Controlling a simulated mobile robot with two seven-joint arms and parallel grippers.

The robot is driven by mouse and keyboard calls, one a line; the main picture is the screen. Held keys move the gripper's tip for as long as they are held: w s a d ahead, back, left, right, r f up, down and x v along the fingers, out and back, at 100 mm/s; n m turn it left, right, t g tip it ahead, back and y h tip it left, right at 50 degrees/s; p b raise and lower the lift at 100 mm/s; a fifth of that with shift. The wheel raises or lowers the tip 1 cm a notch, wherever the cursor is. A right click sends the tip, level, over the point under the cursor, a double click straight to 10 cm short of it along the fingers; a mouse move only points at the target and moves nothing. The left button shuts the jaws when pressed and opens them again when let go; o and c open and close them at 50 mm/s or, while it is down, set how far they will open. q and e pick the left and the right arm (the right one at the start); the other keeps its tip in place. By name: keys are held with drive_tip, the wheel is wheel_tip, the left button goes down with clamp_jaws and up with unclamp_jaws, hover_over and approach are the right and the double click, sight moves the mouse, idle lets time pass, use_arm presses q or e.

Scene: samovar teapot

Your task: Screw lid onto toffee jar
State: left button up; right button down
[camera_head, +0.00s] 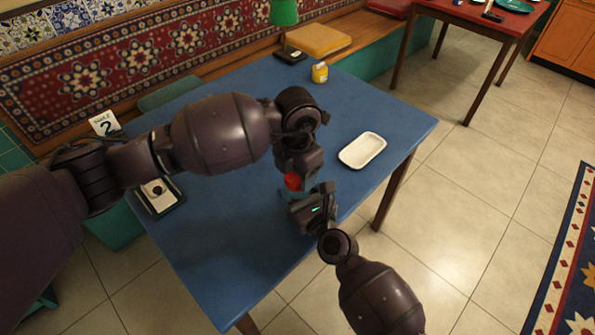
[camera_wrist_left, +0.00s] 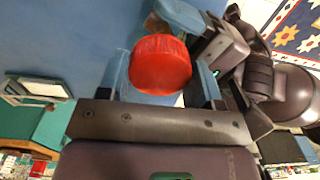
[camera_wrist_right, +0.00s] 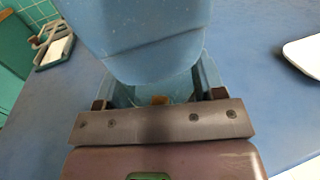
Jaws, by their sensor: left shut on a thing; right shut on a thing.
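The red lid (camera_head: 292,181) is between the fingers of my left gripper (camera_head: 297,178), above the table's front part. In the left wrist view the lid (camera_wrist_left: 160,62) sits between both blue fingertips, which are shut on it. My right gripper (camera_head: 298,200) comes in from the lower right, just below the left one. In the right wrist view it is shut on the clear toffee jar (camera_wrist_right: 150,94), with a bit of brown showing in it. The left gripper's blue finger covers most of the jar there. I cannot tell whether lid and jar touch.
The blue table (camera_head: 235,235) is mostly clear around the grippers. A white tray (camera_head: 362,150) lies to the right. A yellow tin (camera_head: 320,72) and a dark item (camera_head: 290,55) stand at the back.

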use_arm(q)
drive_tip(key=o, duration=1.1)
wheel_tip(320, 180, up, 12)
use_arm(e)
drive_tip(key=shift+c, duration=0.7)
unclamp_jaws()
drive_tip(key=shift+s, duration=0.1)
use_arm(q)
drive_tip(key=shift+f, duration=0.5)
use_arm(e)
drive_tip(key=v, duration=1)
drive_tip(key=shift+s+d, duration=0.2)
drive_tip(key=shift+s, duration=0.05)
